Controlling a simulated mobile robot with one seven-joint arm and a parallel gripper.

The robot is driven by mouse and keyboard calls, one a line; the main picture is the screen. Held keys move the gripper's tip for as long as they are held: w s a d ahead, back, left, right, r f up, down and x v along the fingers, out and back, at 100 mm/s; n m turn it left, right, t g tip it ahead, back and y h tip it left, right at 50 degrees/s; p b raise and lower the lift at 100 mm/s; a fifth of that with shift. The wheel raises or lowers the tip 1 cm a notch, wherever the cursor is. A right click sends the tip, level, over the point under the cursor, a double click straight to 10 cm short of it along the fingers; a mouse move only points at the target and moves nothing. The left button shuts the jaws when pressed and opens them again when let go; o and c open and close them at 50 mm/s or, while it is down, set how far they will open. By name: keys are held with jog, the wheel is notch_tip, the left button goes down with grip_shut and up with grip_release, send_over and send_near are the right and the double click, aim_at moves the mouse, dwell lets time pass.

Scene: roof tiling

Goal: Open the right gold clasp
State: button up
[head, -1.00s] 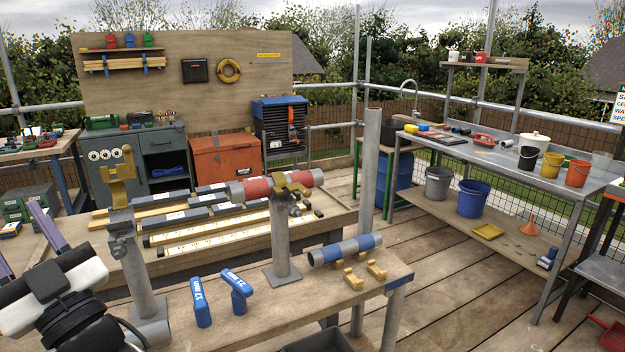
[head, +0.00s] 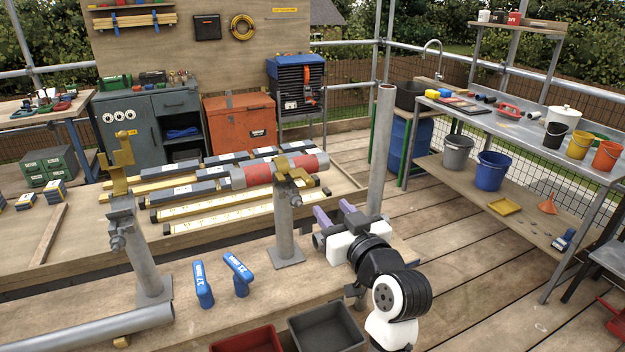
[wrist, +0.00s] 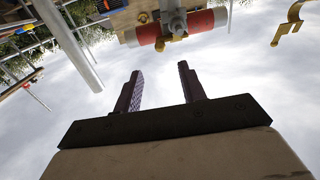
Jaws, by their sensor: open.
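The right gold clasp (head: 290,170) sits at the top of the right grey post (head: 287,225), against the red-banded pipe (head: 258,173). How it is fastened is too small to tell. The wrist view shows this pipe (wrist: 206,22) and a gold part (wrist: 165,42) beside it, beyond my fingertips. The left gold clasp (head: 122,160) stands raised on the left post (head: 143,250) with no pipe in it. My gripper (head: 334,211) is open, its purple fingers apart and empty, right of the right post and below the clasp. The wrist view also shows the empty fingers (wrist: 159,73).
A grey pipe (head: 90,330) lies at front left, and a red tray (head: 247,340) and dark tray (head: 326,328) are at the front. A tall grey pole (head: 382,150) rises behind my gripper.

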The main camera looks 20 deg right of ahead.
aim_at(312, 185)
jog(key=w+p, duration=0.3)
jog(key=w, duration=0.8)
jog(key=shift+w+a, duration=0.2)
jog(key=shift+c, duration=0.4)
grip_shut()
